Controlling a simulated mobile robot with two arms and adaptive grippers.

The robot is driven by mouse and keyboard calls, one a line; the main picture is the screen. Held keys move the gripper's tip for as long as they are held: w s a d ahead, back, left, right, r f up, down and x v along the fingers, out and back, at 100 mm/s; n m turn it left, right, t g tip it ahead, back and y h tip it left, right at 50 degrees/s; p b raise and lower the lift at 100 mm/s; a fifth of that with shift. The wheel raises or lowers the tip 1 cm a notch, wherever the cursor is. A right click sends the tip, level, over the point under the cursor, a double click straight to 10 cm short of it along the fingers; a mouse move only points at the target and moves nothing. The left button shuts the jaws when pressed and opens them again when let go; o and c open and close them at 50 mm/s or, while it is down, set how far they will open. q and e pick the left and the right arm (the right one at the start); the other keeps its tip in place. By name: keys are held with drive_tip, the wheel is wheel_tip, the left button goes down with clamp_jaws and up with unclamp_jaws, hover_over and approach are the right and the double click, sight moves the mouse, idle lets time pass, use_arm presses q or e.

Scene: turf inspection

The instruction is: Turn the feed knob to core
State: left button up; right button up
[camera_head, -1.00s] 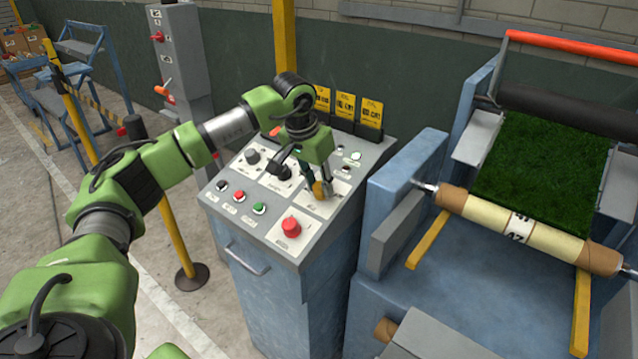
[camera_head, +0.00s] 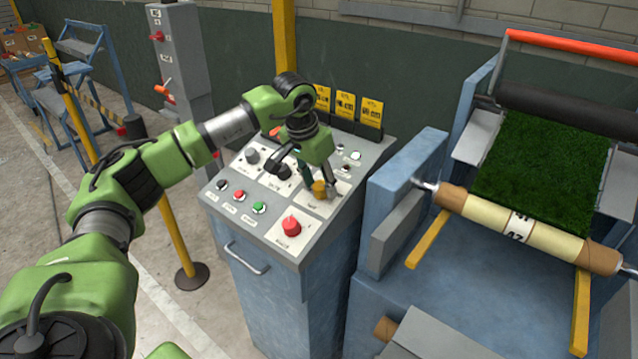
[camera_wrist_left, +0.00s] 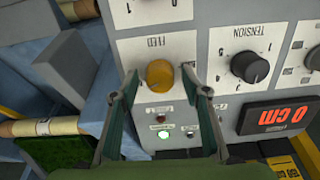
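The feed knob (camera_head: 319,189) is yellow-orange and sits on a white plate on the sloped control panel. In the left wrist view the knob (camera_wrist_left: 160,75) is below the upside-down word FEED. My left gripper (camera_head: 318,181) is over the knob, one finger on each side. My right gripper is not in view.
A black tension knob (camera_wrist_left: 249,68) and a red-digit display (camera_wrist_left: 275,117) are beside the feed plate. The turf roll machine (camera_head: 405,180) stands close to the right.

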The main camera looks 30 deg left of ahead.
use_arm(q)
drive_tip(key=shift+r, duration=0.15)
drive_tip(key=v, duration=1.1)
drive_tip(key=shift+r, duration=0.4)
drive_tip(key=shift+s+f, duration=0.1)
drive_tip(key=shift+s, duration=0.05)
